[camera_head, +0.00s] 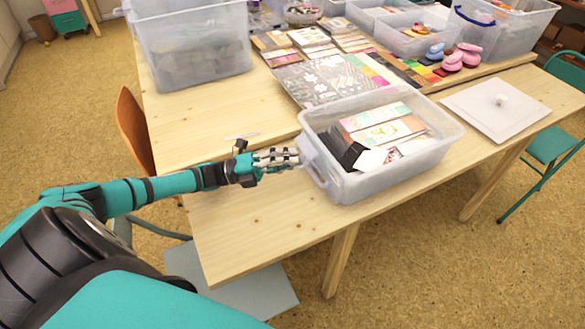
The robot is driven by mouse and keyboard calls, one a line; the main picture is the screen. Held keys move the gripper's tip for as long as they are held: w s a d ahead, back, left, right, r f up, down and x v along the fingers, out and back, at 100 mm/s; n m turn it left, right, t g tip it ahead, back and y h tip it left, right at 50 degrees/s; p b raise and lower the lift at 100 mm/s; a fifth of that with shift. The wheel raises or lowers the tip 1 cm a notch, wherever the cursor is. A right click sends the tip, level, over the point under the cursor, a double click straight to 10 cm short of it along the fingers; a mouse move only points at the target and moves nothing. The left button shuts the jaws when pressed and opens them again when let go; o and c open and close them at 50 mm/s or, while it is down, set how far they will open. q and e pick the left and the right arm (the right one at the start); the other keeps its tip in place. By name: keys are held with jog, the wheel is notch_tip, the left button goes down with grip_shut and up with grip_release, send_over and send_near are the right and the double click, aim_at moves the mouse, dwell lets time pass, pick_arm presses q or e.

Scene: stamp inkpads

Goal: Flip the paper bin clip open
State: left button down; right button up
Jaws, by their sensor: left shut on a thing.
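The paper bin (400,177) is a translucent plastic box on the wooden table, open at the top, with papers, cards and dark pieces inside. Its clip (309,152) is a pale bluish piece on the left end, partly hidden by my fingers. My left gripper (294,157) reaches in from the left at the height of that end. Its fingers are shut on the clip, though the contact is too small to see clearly. My right gripper is not in view.
A flat whitish lid (497,104) with a knob lies right of the bin. A patterned sheet (325,78) lies behind it. A large clear bin (190,45) stands at the back left. The table (255,225) is bare in front of my left gripper.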

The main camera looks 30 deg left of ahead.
pick_arm(q)
jog(key=shift+s+f, duration=0.1)
jog(key=shift+f, duration=0.05)
jog(key=c, duration=1.4)
grip_release()
jog(key=shift+c, duration=0.2)
jog(key=shift+v, duration=3.75)
